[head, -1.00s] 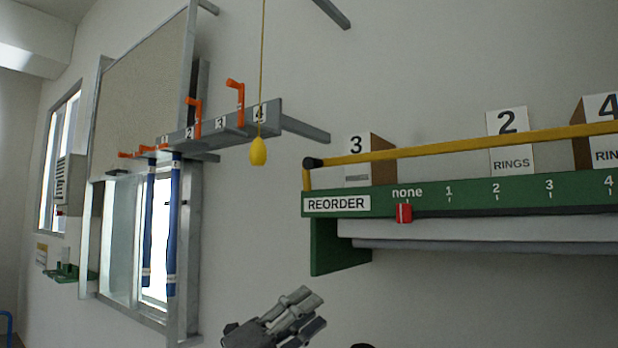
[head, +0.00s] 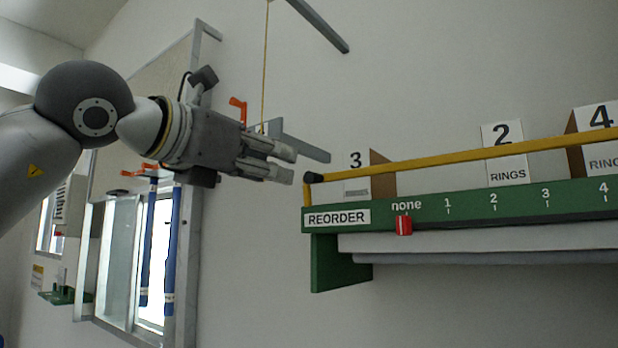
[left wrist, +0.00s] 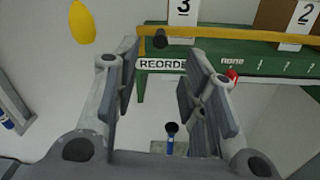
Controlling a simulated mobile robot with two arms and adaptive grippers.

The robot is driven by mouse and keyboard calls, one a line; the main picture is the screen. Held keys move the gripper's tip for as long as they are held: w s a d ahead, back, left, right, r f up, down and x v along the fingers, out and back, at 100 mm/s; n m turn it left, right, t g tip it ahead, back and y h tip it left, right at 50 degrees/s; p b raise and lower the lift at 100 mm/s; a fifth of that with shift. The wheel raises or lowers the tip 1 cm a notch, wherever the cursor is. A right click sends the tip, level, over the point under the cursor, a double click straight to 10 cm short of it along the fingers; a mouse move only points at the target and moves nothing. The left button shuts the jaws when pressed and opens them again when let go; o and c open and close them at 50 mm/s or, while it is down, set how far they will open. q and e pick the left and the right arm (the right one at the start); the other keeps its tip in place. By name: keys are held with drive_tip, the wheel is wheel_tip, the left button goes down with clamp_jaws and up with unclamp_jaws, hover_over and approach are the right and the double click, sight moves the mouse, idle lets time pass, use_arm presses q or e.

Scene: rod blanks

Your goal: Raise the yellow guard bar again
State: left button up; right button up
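The yellow guard bar (head: 440,160) runs across the front of the boxes above the green shelf, rising slightly to the right. Its left end has a black knob (head: 314,178) and a short yellow piece going down to the shelf. The bar also shows at the top of the left wrist view (left wrist: 240,34). My left gripper (head: 286,164) is just left of the knob, apart from the bar. In the left wrist view its fingers (left wrist: 162,88) are spread with nothing held, and the bar's left end lies beyond them. My right gripper is out of view.
The green REORDER shelf (head: 470,205) has a red slider (head: 404,225) at "none". Numbered boxes (head: 508,160) stand behind the bar. A yellow bob (left wrist: 82,22) hangs nearby; its cord (head: 266,60) shows in the head view. Blue rods (head: 168,240) hang at left.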

sight(307, 176)
use_arm(q)
drive_tip(key=p+x, duration=0.4)
drive_tip(key=x, duration=0.5)
drive_tip(key=shift+w+d+r, duration=0.1)
drive_tip(key=shift+w+d, duration=0.45)
drive_tip(key=shift+w, duration=0.1)
